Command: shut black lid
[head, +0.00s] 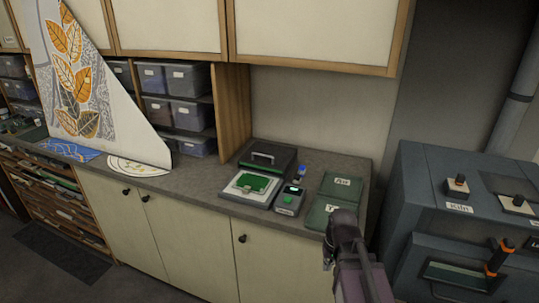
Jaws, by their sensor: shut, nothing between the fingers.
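The black lid (269,164) stands raised at the back of a small press-like machine on the counter. A metal handle (262,156) is on the lid. The machine's light base (233,192) is uncovered and holds a green piece (252,182) on its bed. My gripper (327,264) is at the lower middle right, in front of the counter edge and well to the right of and nearer than the machine. It is small in view, shut and empty. It touches neither the lid nor the handle.
A small control box (289,199) with a lit screen sits right of the machine. A grey kiln (459,200) stands at right. Wall cabinets (310,35) overhang the counter. A leaf-patterned panel (95,95) stands at left.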

